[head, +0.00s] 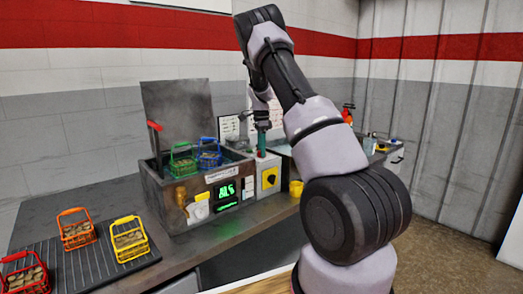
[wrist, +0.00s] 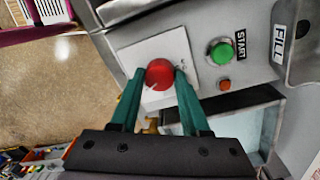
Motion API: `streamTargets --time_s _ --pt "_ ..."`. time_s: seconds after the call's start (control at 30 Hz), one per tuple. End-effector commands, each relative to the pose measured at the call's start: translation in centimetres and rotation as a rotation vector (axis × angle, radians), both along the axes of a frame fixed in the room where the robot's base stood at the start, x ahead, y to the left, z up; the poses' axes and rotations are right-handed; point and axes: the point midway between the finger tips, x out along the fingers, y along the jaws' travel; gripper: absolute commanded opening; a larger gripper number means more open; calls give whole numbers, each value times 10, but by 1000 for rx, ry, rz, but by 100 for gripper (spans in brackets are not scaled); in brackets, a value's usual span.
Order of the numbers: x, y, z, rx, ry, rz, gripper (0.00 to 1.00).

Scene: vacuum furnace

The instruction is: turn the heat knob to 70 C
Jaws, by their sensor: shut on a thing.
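In the wrist view, a round red knob (wrist: 159,74) with a pale pointer mark sits on a white square plate (wrist: 187,53). My gripper (wrist: 163,78) has its two green fingers on either side of this knob, shut on it. No temperature scale or heat label can be read around it. In the head view, my gripper (head: 262,140) points down behind the tank's right end, and the knob it grips cannot be made out clearly. A green digital display (head: 226,192) is lit on the tank's front (head: 172,222), its digits too small to read surely.
A green START button (wrist: 221,53), a small orange button (wrist: 224,84) and a FILL label (wrist: 278,43) are right of the knob. Green (head: 183,166) and blue (head: 209,158) baskets are in the open tank. Several filled baskets stand on a ribbed mat (head: 83,271) at left.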

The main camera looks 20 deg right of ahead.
Motion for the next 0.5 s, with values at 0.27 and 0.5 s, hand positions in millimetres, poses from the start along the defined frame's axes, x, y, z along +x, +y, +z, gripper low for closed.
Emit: streamTargets --time_s 0.27,0.5 --pt "1 0 1 -1 -4 -31 0" --pt "1 0 1 0 -3 -31 0"
